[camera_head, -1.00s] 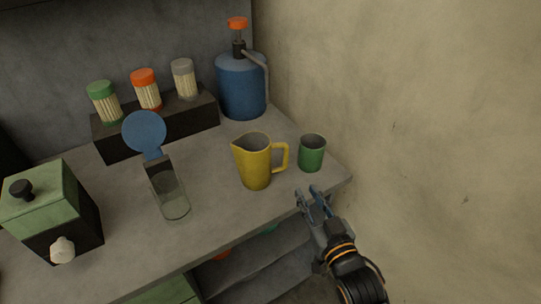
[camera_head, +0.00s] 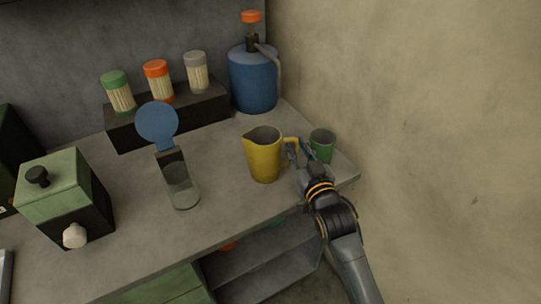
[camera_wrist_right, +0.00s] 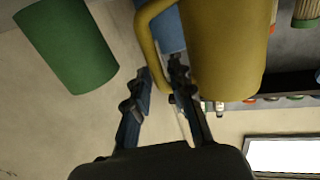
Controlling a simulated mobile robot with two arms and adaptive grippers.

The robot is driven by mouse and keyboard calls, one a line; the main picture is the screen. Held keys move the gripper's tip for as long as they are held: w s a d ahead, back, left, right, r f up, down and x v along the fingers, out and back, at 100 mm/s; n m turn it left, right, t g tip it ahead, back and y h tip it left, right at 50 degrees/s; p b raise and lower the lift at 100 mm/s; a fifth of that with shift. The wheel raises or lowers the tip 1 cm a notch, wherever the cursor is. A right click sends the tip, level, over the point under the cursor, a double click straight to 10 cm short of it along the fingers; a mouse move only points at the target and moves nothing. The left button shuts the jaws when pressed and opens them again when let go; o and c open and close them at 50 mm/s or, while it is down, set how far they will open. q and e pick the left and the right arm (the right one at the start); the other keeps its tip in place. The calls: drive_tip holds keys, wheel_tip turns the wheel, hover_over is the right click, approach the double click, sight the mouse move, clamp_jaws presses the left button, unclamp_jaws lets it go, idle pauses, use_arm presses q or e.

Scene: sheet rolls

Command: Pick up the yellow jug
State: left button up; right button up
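The yellow jug (camera_head: 264,158) stands upright on the grey counter (camera_head: 225,205), its handle towards the right. It fills the upper right of the right wrist view (camera_wrist_right: 225,50), with the handle on its left side. My right gripper (camera_head: 297,156) is at the handle, between the jug and the green cup. In the right wrist view my right gripper (camera_wrist_right: 160,85) has its two fingers apart, with the lower part of the handle at the gap between them. I cannot tell whether either finger touches it. My left gripper is not in view.
A green cup (camera_head: 322,146) stands close right of the handle, partly behind my gripper. A glass container with a blue lid (camera_head: 158,122) stands left of the jug. A blue pump bottle (camera_head: 254,80) stands behind. The wall (camera_head: 430,120) rises at right.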

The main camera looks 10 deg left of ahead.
drive_tip(key=shift+w+a, duration=0.25)
drive_tip(key=shift+w, duration=0.4)
clamp_jaws()
